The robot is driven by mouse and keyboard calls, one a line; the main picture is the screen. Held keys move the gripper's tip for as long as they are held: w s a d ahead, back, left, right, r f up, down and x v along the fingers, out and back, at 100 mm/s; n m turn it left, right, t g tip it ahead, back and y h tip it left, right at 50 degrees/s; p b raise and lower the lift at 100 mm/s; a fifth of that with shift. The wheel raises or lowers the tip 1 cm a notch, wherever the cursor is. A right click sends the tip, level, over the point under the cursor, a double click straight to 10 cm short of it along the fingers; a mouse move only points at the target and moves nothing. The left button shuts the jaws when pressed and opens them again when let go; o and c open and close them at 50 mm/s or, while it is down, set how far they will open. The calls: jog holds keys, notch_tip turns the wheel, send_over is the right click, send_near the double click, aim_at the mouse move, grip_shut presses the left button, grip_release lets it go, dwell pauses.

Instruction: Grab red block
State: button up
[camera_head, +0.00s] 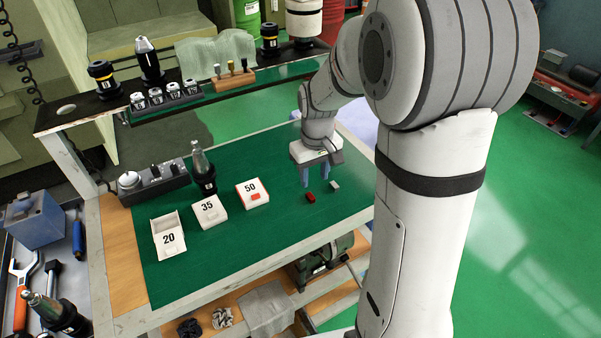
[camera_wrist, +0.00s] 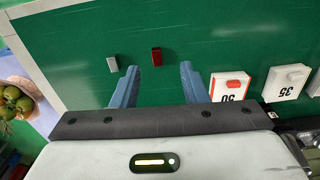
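A small dark red block (camera_head: 310,197) lies on the green mat of the cart. In the wrist view the red block (camera_wrist: 156,56) lies beyond the fingertips, between their lines and closer to the left one. My gripper (camera_head: 318,176) is above the mat, just behind the block in the head view. Its two blue fingers are spread apart in the wrist view (camera_wrist: 159,70), with nothing between them. A small grey-white block (camera_head: 334,185) lies to the right of the red one, and it also shows in the wrist view (camera_wrist: 112,64).
White boxes marked 50 (camera_head: 250,190), 35 (camera_head: 208,210) and 20 (camera_head: 169,240) stand left of the red block. A brighter red piece (camera_head: 256,196) sits on box 50. A dark tool holder (camera_head: 204,175) stands behind them. The green mat (camera_head: 290,240) is clear in front.

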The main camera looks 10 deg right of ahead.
aim_at(311, 197)
jog(key=shift+w+f, duration=0.8)
jog(key=shift+f, duration=0.2)
jog(key=f, duration=0.2)
jog(key=f+p, duration=0.1)
jog(key=f, duration=0.2)
jog(key=w+f, duration=0.1)
jog(key=f, duration=0.2)
jog(key=shift+d, duration=0.1)
jog(key=shift+c, duration=0.2)
grip_shut()
